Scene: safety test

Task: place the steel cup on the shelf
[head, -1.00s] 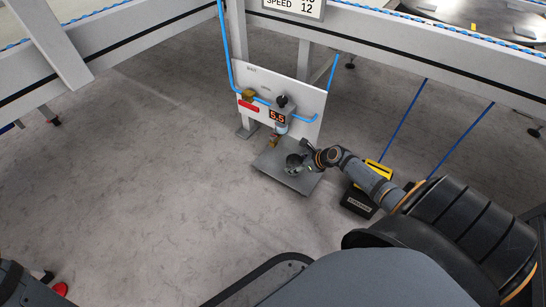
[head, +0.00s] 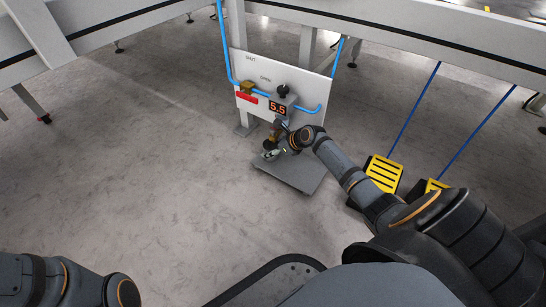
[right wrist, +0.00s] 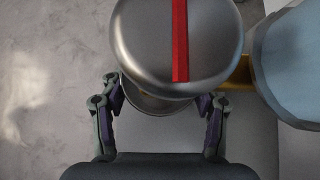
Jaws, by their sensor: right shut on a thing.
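In the head view this gripper (head: 270,154) is over the left back edge of the grey shelf plate (head: 300,178), below the panel; the cup is too small there to make out clearly. The shelf's bare surface shows to the right of the gripper. Of my left arm, only links show at the lower left; its gripper is out of view.
A white panel (head: 247,72) carries a regulator with a 5.5 display (head: 278,108) and blue pipes. A blue-grey cylinder (right wrist: 292,65) is close right of the cup. Yellow-topped pedals (head: 384,173) stand right of the shelf. The floor at left is clear.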

